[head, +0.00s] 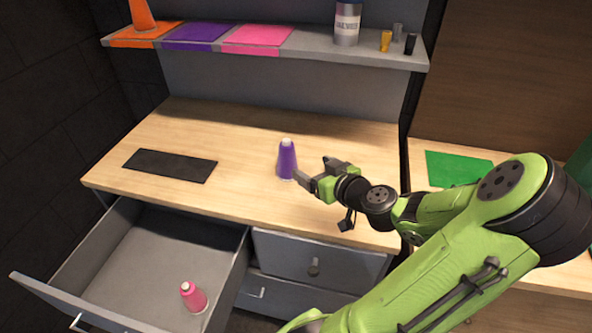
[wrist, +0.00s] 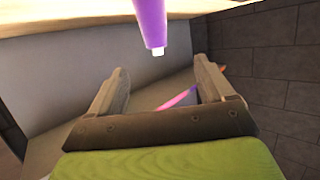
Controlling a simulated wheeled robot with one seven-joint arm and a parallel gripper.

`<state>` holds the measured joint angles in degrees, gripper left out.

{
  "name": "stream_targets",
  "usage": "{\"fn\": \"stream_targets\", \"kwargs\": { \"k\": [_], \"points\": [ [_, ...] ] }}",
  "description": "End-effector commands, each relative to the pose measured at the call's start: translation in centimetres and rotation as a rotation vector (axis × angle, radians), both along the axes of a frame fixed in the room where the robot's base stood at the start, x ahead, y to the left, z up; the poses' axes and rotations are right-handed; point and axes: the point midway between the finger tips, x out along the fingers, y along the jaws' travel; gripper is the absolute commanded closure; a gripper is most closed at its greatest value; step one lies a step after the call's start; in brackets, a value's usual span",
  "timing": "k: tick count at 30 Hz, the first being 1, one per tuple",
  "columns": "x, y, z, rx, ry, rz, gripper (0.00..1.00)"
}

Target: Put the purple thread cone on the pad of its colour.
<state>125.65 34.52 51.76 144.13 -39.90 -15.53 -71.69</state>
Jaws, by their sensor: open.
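The purple thread cone (head: 287,160) stands upright on the wooden desk, with its white tip up. The purple pad (head: 195,33) lies on the grey shelf above the desk, between the orange and pink pads. My gripper (head: 316,172) is open just right of the cone, its fingers pointing towards it. In the wrist view the cone (wrist: 151,22) hangs into the top of the picture, beyond and between the open fingers of my gripper (wrist: 160,85). Nothing is between the fingers.
An orange cone (head: 142,15) stands on the orange pad (head: 146,37); the pink pad (head: 258,37) is bare. A can (head: 346,22) and small spools stand at the shelf's right. A pink cone (head: 193,297) is in the open drawer (head: 130,265). A black mat (head: 170,165) lies on the desk.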

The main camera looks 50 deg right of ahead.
Motion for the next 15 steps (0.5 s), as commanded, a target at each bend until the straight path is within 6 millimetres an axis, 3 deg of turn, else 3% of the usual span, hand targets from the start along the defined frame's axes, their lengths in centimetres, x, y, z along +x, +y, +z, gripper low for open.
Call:
{"fn": "stream_targets", "kwargs": {
  "k": [2, 4, 15],
  "points": [
    [-0.3, -0.8, 0.1, -0.011, -0.025, -0.025, 0.19],
    [0.5, -1.0, 0.0, -0.013, -0.028, -0.024, 0.19],
    [8.3, -3.5, -2.4, -0.011, -0.026, -0.024, 0.19]
  ]
}}
